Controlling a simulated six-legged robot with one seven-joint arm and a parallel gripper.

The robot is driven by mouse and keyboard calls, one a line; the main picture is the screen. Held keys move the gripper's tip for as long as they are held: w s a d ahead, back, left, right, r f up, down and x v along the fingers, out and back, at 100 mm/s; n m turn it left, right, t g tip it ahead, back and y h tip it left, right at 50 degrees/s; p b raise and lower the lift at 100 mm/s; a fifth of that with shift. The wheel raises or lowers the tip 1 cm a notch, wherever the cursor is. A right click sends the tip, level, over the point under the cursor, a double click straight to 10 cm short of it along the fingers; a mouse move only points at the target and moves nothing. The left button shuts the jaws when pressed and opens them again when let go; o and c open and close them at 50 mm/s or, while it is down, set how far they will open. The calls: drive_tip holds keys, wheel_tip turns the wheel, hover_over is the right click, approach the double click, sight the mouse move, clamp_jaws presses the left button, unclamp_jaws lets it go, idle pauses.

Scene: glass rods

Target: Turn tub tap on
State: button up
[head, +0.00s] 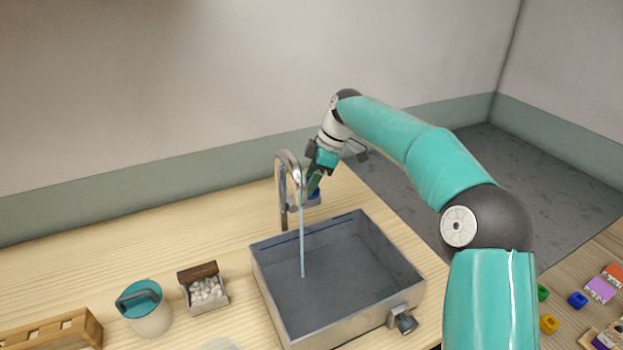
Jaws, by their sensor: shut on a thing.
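The tap (284,180) is a curved metal spout standing behind the tub. A thin stream of water (303,245) falls from its mouth into the tub. The tub (262,283) is a grey metal basin on the wooden counter.
Left of the tub stand a box of white pebbles (207,292), a teal-topped pail (150,318) and a wooden rack (50,333). A metal drain valve (403,320) juts from the tub's front. Small coloured blocks (578,299) lie at the lower right.

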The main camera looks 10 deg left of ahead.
drive_tip(key=n, duration=0.2)
drive_tip(key=n+g, duration=0.1)
drive_tip(key=n, duration=0.1)
drive_tip(key=shift+w+n+g+h, duration=0.15)
drive_tip(key=shift+n+g+h, duration=0.15)
drive_tip(key=shift+n+h, duration=0.1)
idle(0.4)
drive_tip(key=o, duration=1)
drive_tip(key=shift+r, duration=0.15)
drive_tip(key=shift+v, duration=3.65)
